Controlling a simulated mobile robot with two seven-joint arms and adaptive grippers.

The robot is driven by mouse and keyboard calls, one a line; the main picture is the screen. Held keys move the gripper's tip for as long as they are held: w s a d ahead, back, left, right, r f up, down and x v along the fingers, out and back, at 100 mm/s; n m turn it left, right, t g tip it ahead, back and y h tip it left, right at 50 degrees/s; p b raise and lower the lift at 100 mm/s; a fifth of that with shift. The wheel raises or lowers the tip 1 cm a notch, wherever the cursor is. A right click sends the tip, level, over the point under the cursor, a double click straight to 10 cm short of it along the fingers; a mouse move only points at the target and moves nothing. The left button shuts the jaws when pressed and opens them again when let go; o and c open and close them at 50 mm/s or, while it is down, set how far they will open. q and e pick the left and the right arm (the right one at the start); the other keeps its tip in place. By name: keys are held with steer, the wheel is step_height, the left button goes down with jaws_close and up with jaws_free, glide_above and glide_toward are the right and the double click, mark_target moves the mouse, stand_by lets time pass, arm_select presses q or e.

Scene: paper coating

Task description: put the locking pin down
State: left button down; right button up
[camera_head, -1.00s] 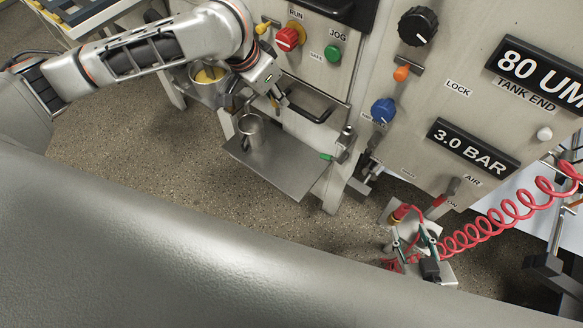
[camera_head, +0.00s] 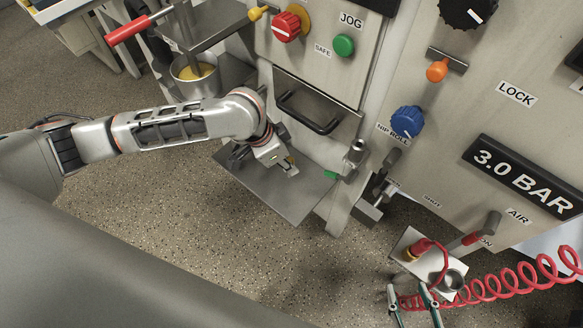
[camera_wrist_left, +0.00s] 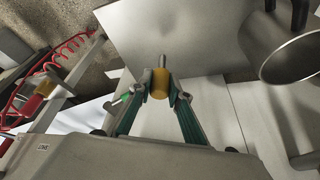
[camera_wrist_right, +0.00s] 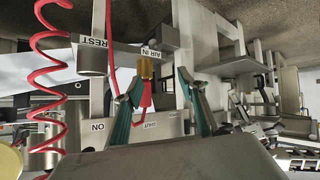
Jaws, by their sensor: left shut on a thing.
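The locking pin shows in the left wrist view as a brass-coloured knob (camera_wrist_left: 160,84) with a short steel shaft. My left gripper (camera_wrist_left: 161,88) is shut on the knob, and the shaft points toward the bare metal shelf (camera_wrist_left: 175,40). In the head view my left gripper (camera_head: 289,168) is over that shelf (camera_head: 293,207). I cannot tell whether the pin touches it. My right gripper (camera_wrist_right: 160,82) is open; a brass fitting (camera_wrist_right: 146,68) with a red hose shows between its fingers, nearer the left one. In the head view my right gripper (camera_head: 408,296) is at the lower right.
A small plate (camera_head: 429,262) with a red-and-brass fitting is near my right gripper. A coiled red hose (camera_head: 510,284) runs right. The machine panel (camera_head: 415,70) stands behind; the shelf's front part is clear.

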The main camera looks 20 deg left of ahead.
mark_target(289, 176)
arm_select(q)
step_height(289, 176, down, 4)
steer(key=shift+s+f+b, duration=0.1)
steer(key=shift+b, duration=0.8)
steer(key=shift+r, duration=0.35)
steer(key=c, duration=2.2)
jaws_free()
steer(key=shift+w+f, duration=0.15)
steer(key=shift+w, duration=0.05)
steer(key=o, duration=0.3)
arm_select(e)
steer(key=shift+w+a+r+y, duration=0.1)
steer(key=shift+a+r+y, duration=0.05)
steer(key=shift+a, duration=0.3)
steer(key=shift+w+a+r+y, duration=0.1)
steer(key=shift+a+r+y, duration=0.05)
steer(key=shift+a, duration=0.25)
